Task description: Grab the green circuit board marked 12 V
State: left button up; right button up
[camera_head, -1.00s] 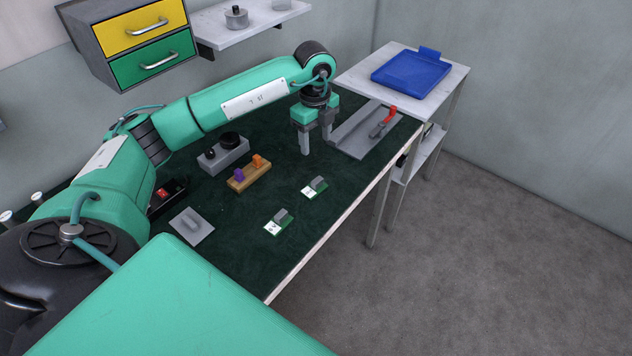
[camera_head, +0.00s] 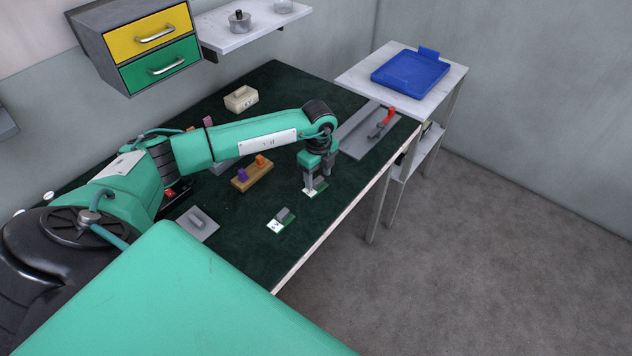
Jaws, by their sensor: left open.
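Two small green circuit boards, each with a white label and a grey block, lie on the dark green mat. My open left gripper (camera_head: 315,183) points down at the farther board (camera_head: 321,193), its fingertips at that board and partly hiding it. I cannot tell whether the fingers touch it. The nearer board (camera_head: 282,220) lies in plain view, closer to the front edge. The label print is too small to read, so I cannot tell which board is marked 12 V. My right gripper is not in view.
A wooden block (camera_head: 252,177) with purple and orange pieces sits left of the gripper. A grey plate (camera_head: 197,224) lies nearer me. A grey fixture with a red-handled clamp (camera_head: 382,122) and a blue tray (camera_head: 410,72) are at the far right. A beige box (camera_head: 241,98) stands behind my arm.

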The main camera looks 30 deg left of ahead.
pick_arm(q)
jog(key=shift+f, duration=0.55)
jog(key=c, duration=1.1)
jog(key=shift+o, duration=0.2)
jog(key=shift+r, duration=0.1)
